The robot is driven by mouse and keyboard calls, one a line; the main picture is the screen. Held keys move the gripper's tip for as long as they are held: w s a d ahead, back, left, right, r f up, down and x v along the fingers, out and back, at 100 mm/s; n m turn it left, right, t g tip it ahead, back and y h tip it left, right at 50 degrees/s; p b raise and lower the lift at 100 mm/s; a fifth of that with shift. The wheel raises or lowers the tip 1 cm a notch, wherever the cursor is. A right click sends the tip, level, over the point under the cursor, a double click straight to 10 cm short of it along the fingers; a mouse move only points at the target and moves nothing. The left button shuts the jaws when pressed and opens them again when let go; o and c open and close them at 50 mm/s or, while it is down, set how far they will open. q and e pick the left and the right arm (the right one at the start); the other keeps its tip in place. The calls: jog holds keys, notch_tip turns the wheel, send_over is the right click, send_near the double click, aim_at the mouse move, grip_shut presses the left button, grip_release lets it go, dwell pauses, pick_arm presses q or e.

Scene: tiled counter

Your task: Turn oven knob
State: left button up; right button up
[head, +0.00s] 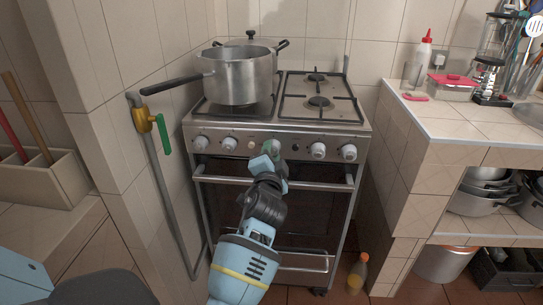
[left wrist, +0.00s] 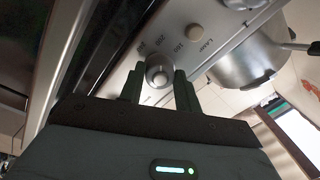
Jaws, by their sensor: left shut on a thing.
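The oven knob (left wrist: 158,74) is a round silver knob on the stove's front panel, with printed numbers around it in the left wrist view. My left gripper (left wrist: 160,88) has one dark finger on each side of it and is shut on it. In the head view the left gripper (head: 271,150) is at the middle of the control panel, and its fingers hide most of the knob there. The stove (head: 275,128) has several other knobs (head: 318,151) along the panel. My right gripper is not in view.
A large pot (head: 238,78) stands on the left burners, its long handle pointing left. The oven door handle (head: 325,184) runs just below the panel. A yellow gas valve with a green lever (head: 162,132) is on the left wall. A tiled counter (head: 470,122) stands right.

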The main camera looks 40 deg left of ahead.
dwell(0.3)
pick_arm(q)
jog(key=o, duration=1)
jog(key=v, duration=0.8)
grip_shut()
jog(key=shift+w, duration=0.1)
dwell(1.1)
